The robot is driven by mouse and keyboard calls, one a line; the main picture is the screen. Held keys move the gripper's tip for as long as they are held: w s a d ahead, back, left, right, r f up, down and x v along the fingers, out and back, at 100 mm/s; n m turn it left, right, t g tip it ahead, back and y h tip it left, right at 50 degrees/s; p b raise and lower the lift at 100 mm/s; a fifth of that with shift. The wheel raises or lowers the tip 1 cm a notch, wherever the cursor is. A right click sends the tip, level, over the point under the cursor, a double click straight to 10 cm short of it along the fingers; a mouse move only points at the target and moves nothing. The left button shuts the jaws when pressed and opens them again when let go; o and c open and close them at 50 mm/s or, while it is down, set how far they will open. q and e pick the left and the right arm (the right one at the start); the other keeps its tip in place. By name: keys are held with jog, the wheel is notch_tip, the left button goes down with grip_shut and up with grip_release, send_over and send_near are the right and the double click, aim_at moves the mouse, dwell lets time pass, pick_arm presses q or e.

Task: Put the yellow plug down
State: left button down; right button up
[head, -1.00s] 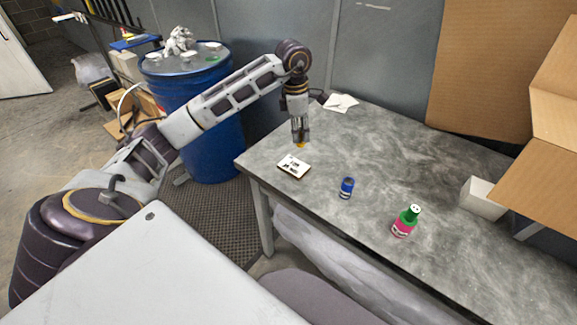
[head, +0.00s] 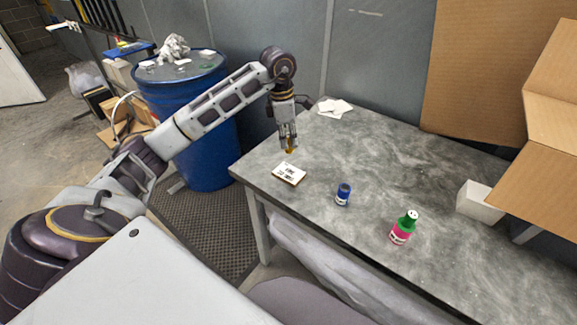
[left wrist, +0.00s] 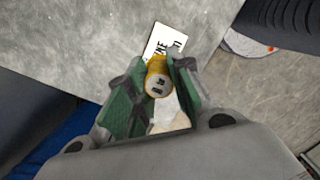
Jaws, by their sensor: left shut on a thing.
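The yellow plug (left wrist: 158,78) is between the fingers of my left gripper (left wrist: 155,85) in the left wrist view. In the head view the plug (head: 289,149) shows as a small yellow bit at the tips of my left gripper (head: 288,143). That gripper is shut on it and points down over the grey table (head: 440,240), near its left end. Whether the plug touches the table cannot be told. My right gripper is not in view.
A white card-like block (head: 289,174) lies just in front of the gripper. A blue bottle (head: 343,194) and a pink bottle with green top (head: 403,228) stand to the right. White papers (head: 335,107) lie behind. A blue barrel (head: 190,120) stands left of the table.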

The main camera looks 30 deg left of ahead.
aim_at(288, 151)
pick_arm(q)
jog(key=shift+f, duration=2.8)
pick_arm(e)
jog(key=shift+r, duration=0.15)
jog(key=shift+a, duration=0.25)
pick_arm(q)
jog(key=shift+f, duration=0.55)
notch_tip(288, 151, down, 2)
jog(key=shift+f+p, duration=0.2)
jog(key=shift+p, duration=0.1)
jog(key=shift+f, duration=0.15)
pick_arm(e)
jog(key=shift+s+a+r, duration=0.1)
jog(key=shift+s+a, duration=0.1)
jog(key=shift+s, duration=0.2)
pick_arm(q)
jog(key=shift+f, duration=0.15)
